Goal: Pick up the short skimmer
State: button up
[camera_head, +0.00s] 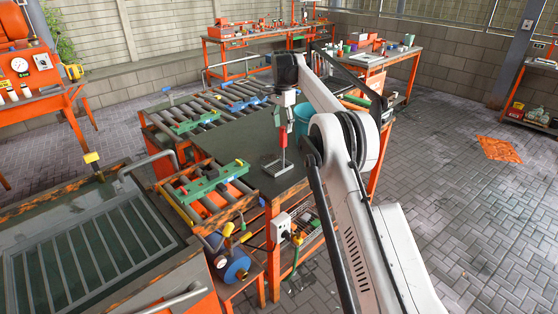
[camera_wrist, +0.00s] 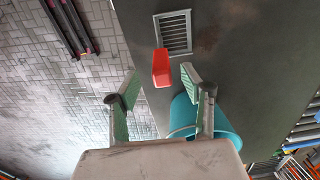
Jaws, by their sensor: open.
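The short skimmer seems to be the tool with an upright red handle (camera_head: 283,158) and a flat grey slotted head (camera_head: 280,167) on the dark tabletop. In the wrist view its red handle (camera_wrist: 161,68) points up towards the camera, with the slotted head (camera_wrist: 173,34) beyond it. My gripper (camera_head: 283,128) points down above the skimmer. In the wrist view my gripper (camera_wrist: 160,82) is open and empty, and the handle shows between and just beyond the fingertips. Whether a finger touches the handle I cannot tell.
A teal bucket (camera_head: 302,118) stands close by; it also shows beside the right finger in the wrist view (camera_wrist: 220,122). Roller racks with green tools (camera_head: 200,190) lie to the left. The dark tabletop (camera_head: 232,148) is bare left of the skimmer.

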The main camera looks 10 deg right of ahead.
aim_at(283, 135)
jog(key=shift+w+d+f+p, duration=0.1)
jog(key=shift+f+p, duration=0.05)
jog(key=shift+f, duration=1.15)
jog(key=shift+w+d+f+p, duration=0.1)
jog(key=shift+f+p, duration=0.05)
jog(key=shift+f, duration=1.15)
grip_shut()
